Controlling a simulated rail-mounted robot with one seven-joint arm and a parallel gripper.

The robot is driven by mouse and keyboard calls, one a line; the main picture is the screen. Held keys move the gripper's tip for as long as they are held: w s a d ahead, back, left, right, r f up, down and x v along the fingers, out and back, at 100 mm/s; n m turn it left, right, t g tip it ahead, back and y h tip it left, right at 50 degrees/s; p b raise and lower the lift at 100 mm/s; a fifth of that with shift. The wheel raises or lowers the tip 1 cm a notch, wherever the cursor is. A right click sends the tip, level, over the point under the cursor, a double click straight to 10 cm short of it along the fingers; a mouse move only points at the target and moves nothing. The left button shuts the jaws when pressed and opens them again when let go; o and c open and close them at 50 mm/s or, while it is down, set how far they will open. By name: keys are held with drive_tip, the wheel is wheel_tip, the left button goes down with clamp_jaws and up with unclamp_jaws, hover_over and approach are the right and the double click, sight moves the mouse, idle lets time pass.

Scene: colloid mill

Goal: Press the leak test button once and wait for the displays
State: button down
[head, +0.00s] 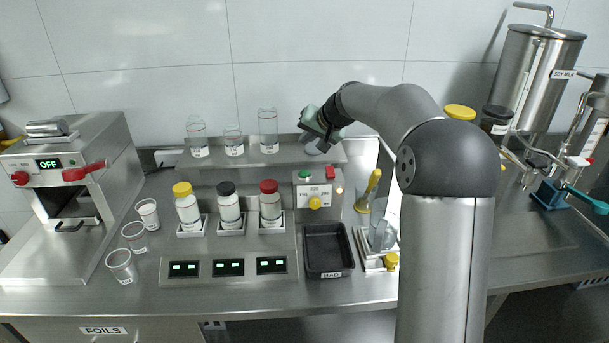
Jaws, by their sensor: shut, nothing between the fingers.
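My gripper (314,131) is up at the right end of the rear shelf, above the control box and clear of it. Its fingers are small and partly hidden here; they look shut, with nothing held. I cannot read which one is the leak test button. Three dark displays, left (184,269), middle (229,267) and right (272,265), show small pale green marks on the panel in front.
Bottles with yellow (187,212), black (229,212) and red caps (270,207) stand behind the displays. Clear jars stand on the rear shelf (255,160). A black tray (328,273) lies before the box. Plastic cups, a machine reading OFF (70,200) and a steel tank (530,75) flank these.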

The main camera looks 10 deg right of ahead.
sight(307, 174)
wheel_tip(307, 174, down, 8)
drive_tip(key=b, duration=0.5)
drive_tip(key=shift+r, duration=0.25)
drive_tip(key=shift+f, duration=0.1)
idle(1.4)
drive_tip(key=shift+f+b, duration=0.3)
drive_tip(key=shift+b, duration=0.25)
drive_tip(key=shift+f+b, duration=0.5)
drive_tip(key=shift+f, duration=0.05)
idle(0.4)
drive_tip(key=shift+r, duration=0.15)
drive_tip(key=shift+r+p, duration=0.6)
drive_tip(key=shift+r, duration=0.2)
drive_tip(key=shift+r+p, duration=1.8)
drive_tip(key=shift+r, duration=0.75)
